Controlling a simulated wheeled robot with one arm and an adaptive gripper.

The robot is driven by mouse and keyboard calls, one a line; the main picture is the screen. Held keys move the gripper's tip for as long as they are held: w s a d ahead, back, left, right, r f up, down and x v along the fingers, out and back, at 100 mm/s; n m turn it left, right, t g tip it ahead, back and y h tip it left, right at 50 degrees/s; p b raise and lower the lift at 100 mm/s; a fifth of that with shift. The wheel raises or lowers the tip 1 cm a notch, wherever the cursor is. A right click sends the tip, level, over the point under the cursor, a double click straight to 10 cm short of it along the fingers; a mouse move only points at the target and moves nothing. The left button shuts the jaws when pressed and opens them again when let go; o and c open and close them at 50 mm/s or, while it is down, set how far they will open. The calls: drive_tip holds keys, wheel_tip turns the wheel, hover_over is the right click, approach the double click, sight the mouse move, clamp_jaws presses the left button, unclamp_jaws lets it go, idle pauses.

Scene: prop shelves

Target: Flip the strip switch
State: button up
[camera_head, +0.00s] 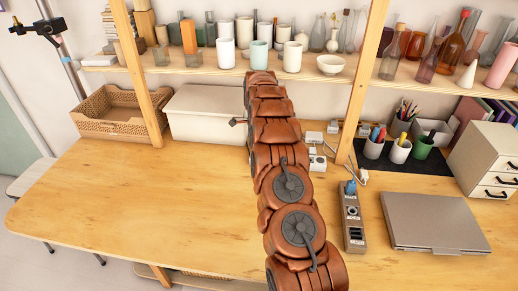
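The grey power strip (353,232) lies on the wooden table, right of my arm, its long side running towards the front edge. A blue plug (351,187) sits at its far end, and dark sockets show along its top. Its switch is too small to make out. My copper-brown arm rises through the middle of the view and reaches over the table towards the shelf. My gripper is mostly hidden by the arm; a small dark part juts out on its left, and the finger state does not show. Nothing of my arm visibly touches the strip.
A closed grey laptop (437,222) lies close right of the strip. White adapters and cables (318,155) lie behind it, near a shelf post (360,85). Pen cups (400,150) and a drawer box (487,160) stand at right. The table's left part is clear.

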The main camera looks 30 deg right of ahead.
drive_tip(key=shift+f, duration=0.1)
drive_tip(key=o, duration=1.1)
drive_tip(key=shift+o, duration=0.2)
